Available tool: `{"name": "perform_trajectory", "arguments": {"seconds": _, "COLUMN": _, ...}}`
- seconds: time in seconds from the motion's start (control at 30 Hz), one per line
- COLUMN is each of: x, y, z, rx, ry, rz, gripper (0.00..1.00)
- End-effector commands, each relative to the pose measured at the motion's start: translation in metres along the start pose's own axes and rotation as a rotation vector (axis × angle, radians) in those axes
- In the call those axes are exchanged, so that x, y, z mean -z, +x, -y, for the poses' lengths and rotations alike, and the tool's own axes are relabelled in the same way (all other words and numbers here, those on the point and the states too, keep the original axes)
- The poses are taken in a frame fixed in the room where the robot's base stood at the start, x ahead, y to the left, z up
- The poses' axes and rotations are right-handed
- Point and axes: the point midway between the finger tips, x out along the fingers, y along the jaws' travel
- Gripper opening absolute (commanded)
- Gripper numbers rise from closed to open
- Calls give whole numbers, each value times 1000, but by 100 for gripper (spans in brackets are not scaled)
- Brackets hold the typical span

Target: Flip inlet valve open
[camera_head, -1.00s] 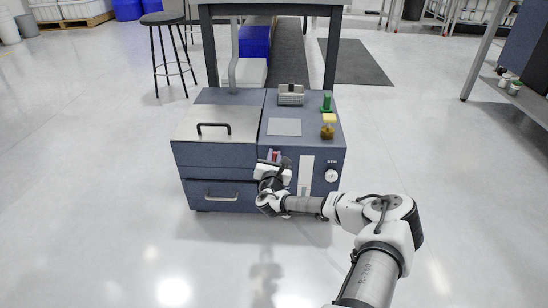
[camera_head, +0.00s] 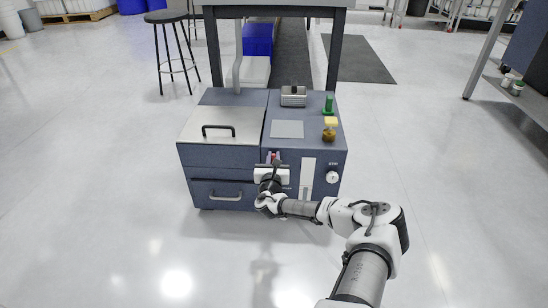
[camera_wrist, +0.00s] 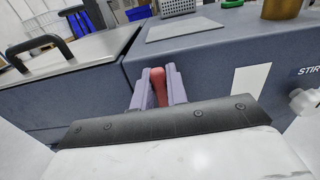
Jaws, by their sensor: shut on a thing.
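The inlet valve shows as a small red lever (camera_wrist: 158,88) in the wrist view, at the front face of the blue-grey machine (camera_head: 228,158). My gripper (camera_wrist: 158,92) has its two pale purple fingers on either side of the red lever, shut on it. The lever stands roughly upright between the fingers. Its base and the valve body are hidden behind the dark plate of my gripper. In the head view my gripper (camera_head: 273,157) is at the machine's front, just right of the seam between its two halves, and the lever is barely visible.
A lid with a black handle (camera_head: 218,131) and a drawer (camera_head: 224,196) are on the left half. A white STIR knob (camera_head: 332,177) is right of my gripper. A green item (camera_head: 328,104) and a yellow-topped brown jar (camera_head: 330,129) stand on top. Floor in front is clear.

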Motion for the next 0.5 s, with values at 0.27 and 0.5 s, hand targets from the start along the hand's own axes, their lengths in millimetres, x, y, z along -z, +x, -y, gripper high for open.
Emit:
{"name": "perform_trajectory", "arguments": {"seconds": 0.27, "x": 1, "y": -1, "z": 0, "rx": -1, "ry": 0, "rz": -1, "gripper": 36}}
{"name": "perform_trajectory", "arguments": {"seconds": 0.5, "x": 0, "y": -2, "z": 0, "rx": -1, "ry": 1, "rz": -1, "gripper": 36}}
